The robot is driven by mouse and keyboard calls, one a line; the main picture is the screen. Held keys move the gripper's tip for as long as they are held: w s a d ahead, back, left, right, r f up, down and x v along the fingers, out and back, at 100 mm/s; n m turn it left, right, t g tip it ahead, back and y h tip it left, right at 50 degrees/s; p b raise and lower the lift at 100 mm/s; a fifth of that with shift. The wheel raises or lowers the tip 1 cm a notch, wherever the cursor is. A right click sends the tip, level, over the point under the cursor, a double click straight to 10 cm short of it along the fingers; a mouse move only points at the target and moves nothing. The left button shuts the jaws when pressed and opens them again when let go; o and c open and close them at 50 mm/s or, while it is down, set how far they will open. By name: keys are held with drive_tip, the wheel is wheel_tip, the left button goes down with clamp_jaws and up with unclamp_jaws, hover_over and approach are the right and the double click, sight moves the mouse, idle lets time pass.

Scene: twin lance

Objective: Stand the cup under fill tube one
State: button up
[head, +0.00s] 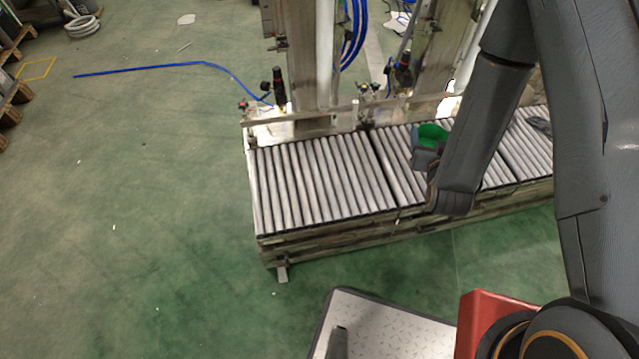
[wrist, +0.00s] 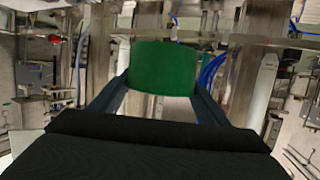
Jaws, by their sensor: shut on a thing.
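A green cup (head: 432,133) is at the end of my arm in the head view, over the middle section of the roller conveyor. My gripper (head: 424,150) is shut on it. In the wrist view the green cup (wrist: 163,67) sits between the two dark fingers of my gripper (wrist: 160,90), one on each side. The cup looks about upright. Part of it is hidden behind my arm in the head view. I cannot tell whether its base touches the rollers. I cannot make out which part of the machine is fill tube one.
The roller conveyor (head: 320,180) runs across the middle, with its left section bare. Metal columns (head: 300,50) with valves and blue hoses (head: 357,35) stand behind it. A dark object (head: 540,123) lies on the right section. Green floor is open at left.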

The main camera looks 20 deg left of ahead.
drive_tip(key=s+a+f+n+y+b, duration=0.1)
drive_tip(key=a+f+b, duration=0.6)
drive_tip(key=a, duration=0.1)
drive_tip(key=s+a+f+n+g+y+b, duration=0.1)
drive_tip(key=a+f+n+y+b, duration=0.1)
drive_tip(key=a+f+b, duration=0.5)
drive_tip(key=s+a+f+n+y+b, duration=0.1)
drive_tip(key=s+a+f+y+b, duration=0.1)
drive_tip(key=a+f+b, duration=0.6)
drive_tip(key=shift+a+f+g, duration=0.35)
drive_tip(key=shift+a+g, duration=0.05)
drive_tip(key=shift+a, duration=0.4)
drive_tip(key=shift+a+f, duration=0.1)
drive_tip(key=shift+a, duration=0.15)
drive_tip(key=b, duration=0.3)
hover_over(324, 141)
drive_tip(key=s+d, duration=0.2)
drive_tip(key=s, duration=0.3)
drive_tip(key=shift+w+a+f+b, duration=0.1)
drive_tip(key=shift+a+f+b, duration=0.1)
drive_tip(key=shift+f+b, duration=0.65)
drive_tip(key=shift+f, duration=0.85)
